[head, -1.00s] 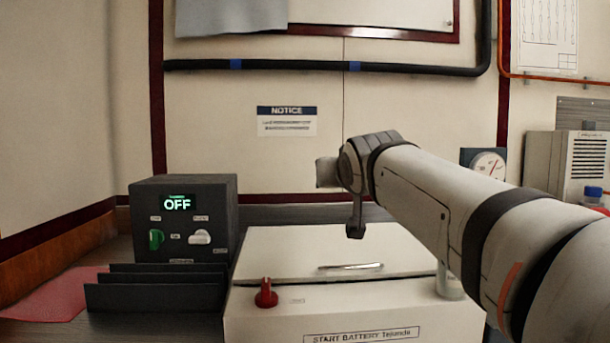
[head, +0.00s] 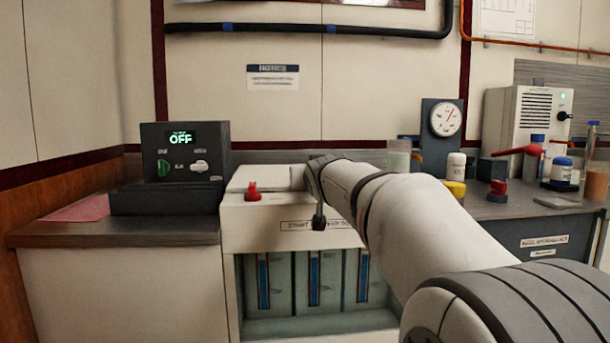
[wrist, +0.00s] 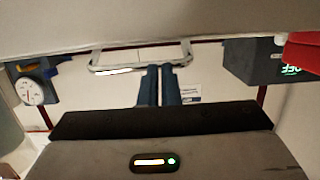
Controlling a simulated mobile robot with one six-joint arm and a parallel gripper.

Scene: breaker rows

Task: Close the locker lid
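The locker (head: 245,228) is a white box with a "START BATTERY" label, in the middle of the head view. Only a strip of its pale lid (head: 262,177) shows there; my arm covers the right part, so I cannot tell whether it is fully down. In the upside-down wrist view, a pale surface fills the top, with a chrome handle (wrist: 140,57) at its edge. My gripper (wrist: 160,68) has its two blue-grey fingers side by side, almost touching, with nothing seen between them. The fingertips overlap the handle in the picture; contact is unclear. In the head view the fingers are hard to make out.
A red knob (head: 253,191) stands on the locker's front ledge. A dark box (head: 185,152) reading OFF is at left. A gauge (head: 441,119), bottles and a yellow item crowd the right counter. Blue-striped cells sit below the locker front.

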